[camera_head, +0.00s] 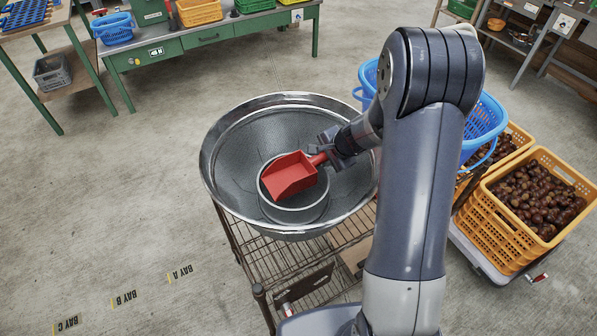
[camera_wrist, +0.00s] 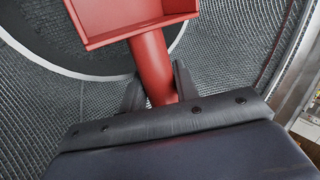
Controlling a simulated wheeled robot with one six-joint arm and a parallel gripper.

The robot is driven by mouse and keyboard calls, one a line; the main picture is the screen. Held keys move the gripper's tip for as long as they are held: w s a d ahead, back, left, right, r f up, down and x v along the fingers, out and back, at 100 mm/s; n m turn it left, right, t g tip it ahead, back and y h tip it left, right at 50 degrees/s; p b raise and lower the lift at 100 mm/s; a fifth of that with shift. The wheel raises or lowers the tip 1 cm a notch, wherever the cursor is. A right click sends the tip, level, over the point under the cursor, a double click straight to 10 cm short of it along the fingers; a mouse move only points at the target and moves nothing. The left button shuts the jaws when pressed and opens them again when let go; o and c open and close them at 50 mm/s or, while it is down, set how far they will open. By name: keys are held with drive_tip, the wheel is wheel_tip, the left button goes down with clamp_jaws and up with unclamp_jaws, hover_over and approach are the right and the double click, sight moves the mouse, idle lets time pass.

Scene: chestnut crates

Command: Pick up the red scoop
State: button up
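The red scoop (camera_head: 290,176) is over the ring in the middle of a large round metal mesh bowl (camera_head: 229,189). Its handle points right, toward my gripper (camera_head: 331,152). In the wrist view, the scoop (camera_wrist: 130,15) shows its tray at the top. Its handle runs down between the two dark fingers of my gripper (camera_wrist: 159,88). The fingers sit close on both sides of the handle and appear shut on it. The handle's end is hidden behind the gripper body. Whether the scoop touches the ring below, I cannot tell.
The bowl stands on a wire rack cart (camera_head: 270,262). To the right are blue baskets (camera_head: 484,122) and an orange crate (camera_head: 500,226) of chestnuts. A green workbench (camera_head: 215,32) stands at the back.

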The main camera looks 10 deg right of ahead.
clamp_jaws()
drive_tip(key=shift+r, duration=0.1)
